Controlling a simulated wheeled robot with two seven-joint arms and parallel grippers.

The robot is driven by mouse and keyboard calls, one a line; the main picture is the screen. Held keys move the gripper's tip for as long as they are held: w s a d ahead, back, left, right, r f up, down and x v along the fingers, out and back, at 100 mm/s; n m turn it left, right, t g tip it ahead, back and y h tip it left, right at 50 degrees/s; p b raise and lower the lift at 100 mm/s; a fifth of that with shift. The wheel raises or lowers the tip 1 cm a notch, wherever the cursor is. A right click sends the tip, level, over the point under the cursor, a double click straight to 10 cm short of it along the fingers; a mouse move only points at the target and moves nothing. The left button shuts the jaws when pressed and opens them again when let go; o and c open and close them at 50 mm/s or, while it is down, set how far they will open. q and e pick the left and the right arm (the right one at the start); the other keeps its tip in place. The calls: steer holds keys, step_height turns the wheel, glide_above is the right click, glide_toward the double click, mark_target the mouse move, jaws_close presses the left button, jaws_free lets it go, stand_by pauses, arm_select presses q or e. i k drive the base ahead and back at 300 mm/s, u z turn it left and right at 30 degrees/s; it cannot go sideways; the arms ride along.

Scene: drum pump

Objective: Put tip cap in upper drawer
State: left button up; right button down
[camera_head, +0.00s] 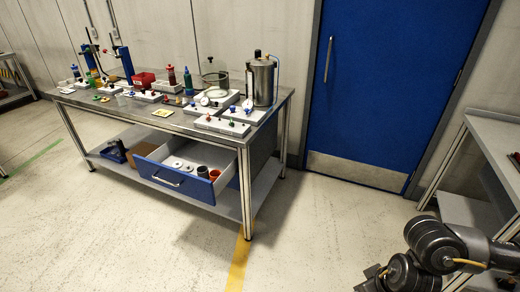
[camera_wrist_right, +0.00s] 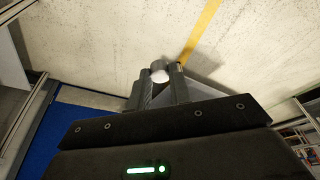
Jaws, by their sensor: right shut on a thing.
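The tip cap (camera_wrist_right: 160,75), a small pale round piece, shows between the fingertips of my right gripper (camera_wrist_right: 160,80) in the right wrist view. The gripper is shut on it, above the floor. In the head view my right arm is at the lower right, far from the workbench, and the cap is not visible there. The drawer (camera_head: 174,183) with a blue front and silver handle hangs under the workbench top and is pulled open. White round pieces, a dark cup and an orange cup lie in it. My left gripper is not in view.
The workbench (camera_head: 160,118) carries bottles, white blocks with fittings and a metal vessel (camera_head: 262,80). A blue bin (camera_head: 115,151) and a brown box sit on its lower shelf. A second bench (camera_head: 490,140) stands at the right. The floor between is clear.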

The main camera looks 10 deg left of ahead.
mark_target(199, 154)
steer(key=u, duration=0.95)
steer(key=i, duration=0.8)
steer(key=u, duration=0.95)
